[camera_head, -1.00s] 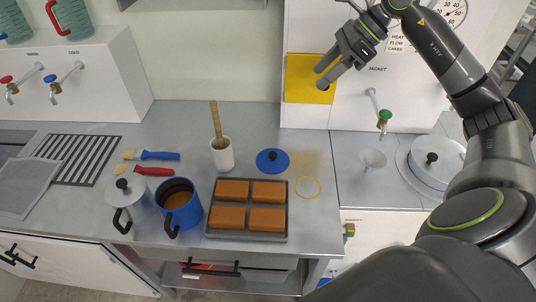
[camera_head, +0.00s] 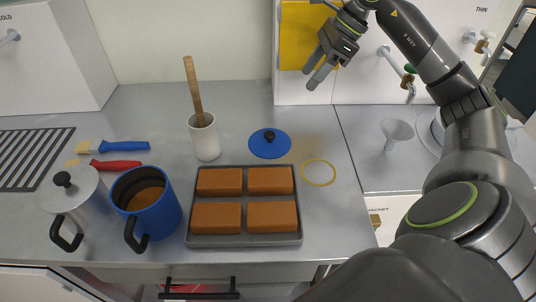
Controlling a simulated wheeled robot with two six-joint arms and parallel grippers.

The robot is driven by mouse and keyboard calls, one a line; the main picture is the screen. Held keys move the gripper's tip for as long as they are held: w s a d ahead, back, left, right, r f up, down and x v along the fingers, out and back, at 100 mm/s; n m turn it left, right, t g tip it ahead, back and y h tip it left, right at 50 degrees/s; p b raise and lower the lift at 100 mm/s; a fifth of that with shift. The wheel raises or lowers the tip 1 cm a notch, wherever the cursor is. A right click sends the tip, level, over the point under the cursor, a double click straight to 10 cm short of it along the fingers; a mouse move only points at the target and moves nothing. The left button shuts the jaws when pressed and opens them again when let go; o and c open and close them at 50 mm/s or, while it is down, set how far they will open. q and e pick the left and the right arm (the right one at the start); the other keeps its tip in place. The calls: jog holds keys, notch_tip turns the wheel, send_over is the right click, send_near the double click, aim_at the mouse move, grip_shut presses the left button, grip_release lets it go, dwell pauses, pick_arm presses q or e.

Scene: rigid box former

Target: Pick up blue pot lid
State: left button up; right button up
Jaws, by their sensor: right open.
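The blue pot lid (camera_head: 262,148) lies flat on the grey metal counter, its black knob up, just behind the tray of brown blocks. My right gripper (camera_head: 314,80) is open and empty. It hangs in the air above and behind the lid, to its right, in front of the yellow panel, with its fingers pointing down. It does not touch the lid. A blue pot (camera_head: 163,217) without a lid, holding brown contents, stands at the left of the tray. My left gripper is not in view.
A tray (camera_head: 244,240) with several brown blocks sits in front of the lid. A white cup (camera_head: 206,143) with a wooden stick stands left of the lid. A yellow ring (camera_head: 319,184) lies to its right.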

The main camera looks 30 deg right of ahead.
jog(key=f, duration=0.2)
jog(key=p, duration=0.2)
send_near(270, 133)
jog(key=x, duration=0.3)
jog(key=shift+w+f, duration=0.15)
jog(key=p+x, duration=0.1)
jog(key=x, duration=0.3)
jog(key=shift+a, duration=0.2)
jog(key=shift+a+f, duration=0.2)
jog(key=shift+f, duration=0.35)
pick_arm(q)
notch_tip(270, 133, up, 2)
pick_arm(e)
jog(key=shift+c, duration=0.3)
jog(key=c, duration=1)
